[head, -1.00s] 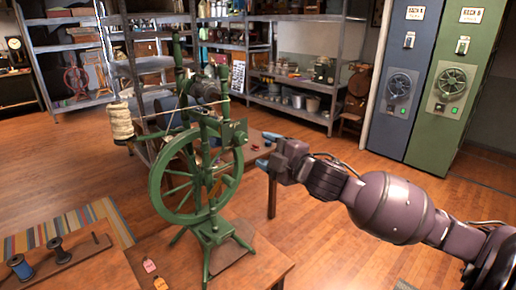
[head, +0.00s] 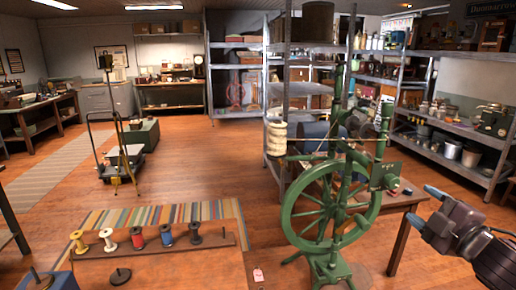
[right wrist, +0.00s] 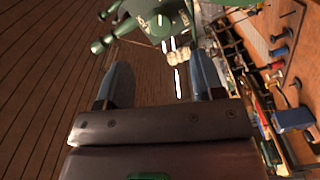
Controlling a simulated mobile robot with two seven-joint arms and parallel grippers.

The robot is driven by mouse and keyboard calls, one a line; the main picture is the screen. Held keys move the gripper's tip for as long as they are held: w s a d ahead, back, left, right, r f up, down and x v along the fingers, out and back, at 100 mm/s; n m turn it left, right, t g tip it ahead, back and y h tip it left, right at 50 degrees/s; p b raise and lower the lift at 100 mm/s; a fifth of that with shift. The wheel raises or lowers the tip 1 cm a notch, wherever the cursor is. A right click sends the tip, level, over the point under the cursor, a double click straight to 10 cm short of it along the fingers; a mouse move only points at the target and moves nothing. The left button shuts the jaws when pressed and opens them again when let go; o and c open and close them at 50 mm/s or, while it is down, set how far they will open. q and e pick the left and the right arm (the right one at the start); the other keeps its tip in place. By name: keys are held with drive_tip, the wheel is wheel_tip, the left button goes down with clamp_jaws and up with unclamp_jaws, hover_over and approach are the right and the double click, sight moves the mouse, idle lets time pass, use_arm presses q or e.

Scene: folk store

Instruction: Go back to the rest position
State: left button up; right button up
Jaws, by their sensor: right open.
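My right gripper (head: 430,205) is at the right edge of the head view, to the right of the green spinning wheel (head: 287,222). In the right wrist view its two blue fingers (right wrist: 160,85) stand wide apart with nothing between them. Part of the green spinning wheel (right wrist: 150,22) shows beyond the fingertips in that view, apart from them. My left gripper is not in the head view.
A wooden table (head: 160,272) in front bears a rack (head: 150,248) of coloured spools. Metal shelves (head: 470,133) stand at the back right. A cart (head: 118,165) stands at the left on open wooden floor. A striped rug (head: 150,215) lies behind the table.

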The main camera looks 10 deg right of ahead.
drive_tip(key=s+a+f+m+g+h, duration=0.15)
drive_tip(key=f+m, duration=0.25)
drive_tip(key=f, duration=0.8)
drive_tip(key=s+f+m+g, duration=0.2)
drive_tip(key=s+f+m, duration=0.15)
drive_tip(key=f, duration=0.85)
drive_tip(key=s+a+f+m+g, duration=0.1)
drive_tip(key=s+a+f+m, duration=0.2)
drive_tip(key=s+a+f, duration=0.2)
drive_tip(key=s+a+f+m+g+b, duration=0.1)
drive_tip(key=s+a+f+m+g, duration=0.1)
drive_tip(key=s+f, duration=0.6)
wheel_tip(320, 180, down, 3)
drive_tip(key=a+m, duration=0.1)
drive_tip(key=a, duration=0.1)
drive_tip(key=shift+a+r+h, duration=0.15)
drive_tip(key=shift+a+h, duration=0.2)
drive_tip(key=shift+a, duration=0.05)
